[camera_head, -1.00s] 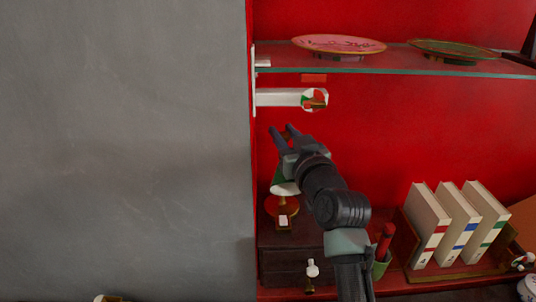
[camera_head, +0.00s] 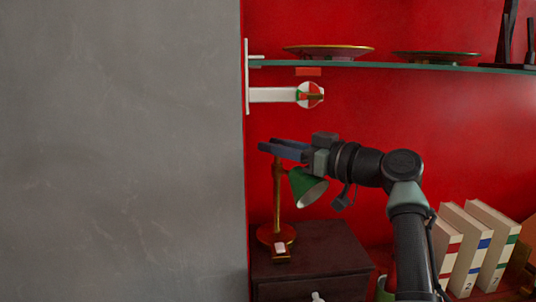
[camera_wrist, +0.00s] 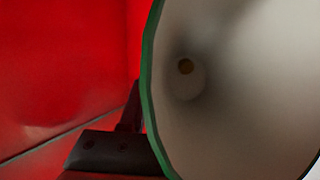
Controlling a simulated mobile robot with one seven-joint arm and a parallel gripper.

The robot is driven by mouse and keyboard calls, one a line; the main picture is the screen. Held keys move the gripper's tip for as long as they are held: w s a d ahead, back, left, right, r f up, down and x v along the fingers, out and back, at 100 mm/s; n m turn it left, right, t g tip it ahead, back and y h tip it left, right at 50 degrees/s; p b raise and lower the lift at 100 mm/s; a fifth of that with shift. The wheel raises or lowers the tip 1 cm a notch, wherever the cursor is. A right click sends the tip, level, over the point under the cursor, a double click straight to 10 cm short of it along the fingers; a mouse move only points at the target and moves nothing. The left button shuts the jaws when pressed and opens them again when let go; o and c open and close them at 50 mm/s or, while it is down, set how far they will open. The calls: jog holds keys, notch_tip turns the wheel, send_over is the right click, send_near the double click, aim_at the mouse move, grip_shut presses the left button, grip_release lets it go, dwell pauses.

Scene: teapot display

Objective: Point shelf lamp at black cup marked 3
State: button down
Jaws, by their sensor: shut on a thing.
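The shelf lamp has a green shade (camera_head: 307,188) with a white inside, on a brass post and round base (camera_head: 276,234). It stands on a dark cabinet below the glass shelf. The shade opens down and to the right. My gripper (camera_head: 270,148) reaches in from the right, just above the shade, and is shut on the lamp near its top. The exact grip point is hidden. In the wrist view the shade's white inside (camera_wrist: 235,90) fills the right side, with a dark finger (camera_wrist: 110,150) beside its green rim. I see no black cup marked 3.
A glass shelf (camera_head: 390,64) with plates runs above my gripper. A white bracket (camera_head: 275,95) with a red, white and green round end projects below it. White books (camera_head: 465,245) stand at the lower right. A grey wall (camera_head: 120,150) fills the left.

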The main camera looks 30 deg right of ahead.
jog(key=shift+f+n+g+y+p, duration=0.15)
jog(key=shift+n+g+y+p, duration=0.15)
jog(key=shift+n+g+y, duration=0.55)
jog(key=shift+t+y, duration=0.25)
jog(key=shift+y, duration=0.2)
jog(key=c, duration=0.6)
grip_release()
jog(key=b+v, duration=0.1)
jog(key=v, duration=1.2)
jog(key=shift+b, duration=0.35)
